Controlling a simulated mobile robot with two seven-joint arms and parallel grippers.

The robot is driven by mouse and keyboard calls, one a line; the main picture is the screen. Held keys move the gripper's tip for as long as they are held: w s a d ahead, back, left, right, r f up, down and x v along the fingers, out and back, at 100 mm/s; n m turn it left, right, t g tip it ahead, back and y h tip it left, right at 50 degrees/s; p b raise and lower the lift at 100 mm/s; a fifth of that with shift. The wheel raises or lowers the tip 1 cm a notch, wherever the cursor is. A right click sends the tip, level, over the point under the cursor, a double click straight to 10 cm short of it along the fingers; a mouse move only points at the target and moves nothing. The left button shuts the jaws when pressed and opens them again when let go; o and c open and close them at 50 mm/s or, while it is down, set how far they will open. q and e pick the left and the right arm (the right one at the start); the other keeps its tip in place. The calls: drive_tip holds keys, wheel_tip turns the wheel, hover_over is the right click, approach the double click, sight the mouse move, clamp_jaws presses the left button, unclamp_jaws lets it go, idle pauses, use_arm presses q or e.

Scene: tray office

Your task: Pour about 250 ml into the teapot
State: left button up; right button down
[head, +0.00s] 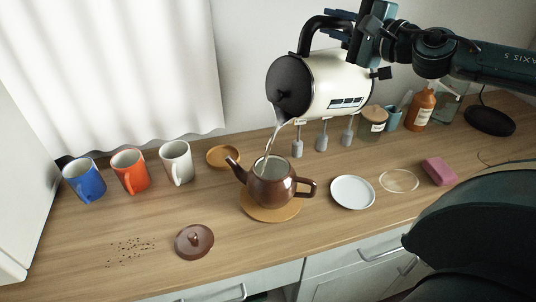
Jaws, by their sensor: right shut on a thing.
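A white kettle (338,84) with a black lid and black handle is tilted, spout down to the left, above the counter. My right gripper (338,30) is shut on the kettle's handle. A thin stream of water (269,137) runs from its spout into the brown teapot (271,187). The teapot stands upright and open on a round wooden mat (262,212). Its inside shows at the top, but the water level is hard to read. The teapot's brown lid (194,241) lies on the counter at the front left. My left gripper is not in view.
Blue (84,182), orange (131,173) and white (176,163) mugs stand at the left. A wooden saucer (223,157), white plate (352,192), glass disc (399,181), pink sponge (439,171), jar (372,124) and orange bottle (420,110) stand around. Dark crumbs (130,249) lie front left.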

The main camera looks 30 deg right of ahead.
drive_tip(key=shift+w+d+r, duration=0.15)
drive_tip(key=shift+d+r, duration=0.1)
drive_tip(key=shift+d, duration=0.1)
drive_tip(key=shift+w+d, duration=0.1)
drive_tip(key=shift+d, duration=0.05)
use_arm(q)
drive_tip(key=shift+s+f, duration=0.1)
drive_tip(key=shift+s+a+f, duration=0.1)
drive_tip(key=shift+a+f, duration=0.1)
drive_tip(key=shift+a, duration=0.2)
use_arm(e)
drive_tip(key=shift+f, duration=0.1)
